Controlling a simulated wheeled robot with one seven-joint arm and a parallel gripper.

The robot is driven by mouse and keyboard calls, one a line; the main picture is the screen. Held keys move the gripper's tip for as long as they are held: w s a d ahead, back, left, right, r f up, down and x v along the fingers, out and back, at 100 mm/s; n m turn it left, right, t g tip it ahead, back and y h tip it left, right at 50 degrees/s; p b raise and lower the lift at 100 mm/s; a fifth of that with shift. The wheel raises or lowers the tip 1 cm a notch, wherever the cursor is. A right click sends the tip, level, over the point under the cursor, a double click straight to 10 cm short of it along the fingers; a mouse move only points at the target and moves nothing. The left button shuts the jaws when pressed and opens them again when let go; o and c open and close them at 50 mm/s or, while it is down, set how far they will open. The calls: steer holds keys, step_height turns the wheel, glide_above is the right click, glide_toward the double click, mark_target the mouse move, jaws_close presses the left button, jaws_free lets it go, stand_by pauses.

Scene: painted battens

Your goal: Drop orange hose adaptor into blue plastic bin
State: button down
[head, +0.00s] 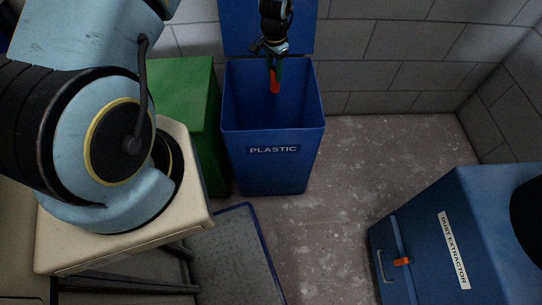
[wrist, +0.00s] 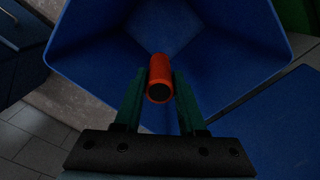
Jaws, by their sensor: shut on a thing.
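The orange hose adaptor (wrist: 160,72) is a short orange-red cylinder with a dark round end. My gripper (wrist: 159,88) is shut on it, one green finger on each side, in the wrist view. The blue plastic bin (head: 272,163) stands open in the head view, with its lid raised against the wall and a "PLASTIC" label on its front. In the head view my gripper (head: 274,68) hangs over the bin's opening, and the adaptor (head: 275,82) points down from it. In the wrist view the bin's inner walls (wrist: 225,45) surround the adaptor, and no contact with them shows.
A green bin (head: 183,95) stands directly left of the blue bin. A blue dust extractor (head: 430,235) with an orange latch stands at the lower right. Grey block walls (head: 400,50) close the back and right. Concrete floor (head: 370,150) between bin and extractor is clear.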

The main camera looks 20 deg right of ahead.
steer(key=shift+c, duration=2)
jaws_free()
step_height(320, 180, up, 11)
steer(key=b, duration=0.2)
steer(key=shift+b, duration=0.4)
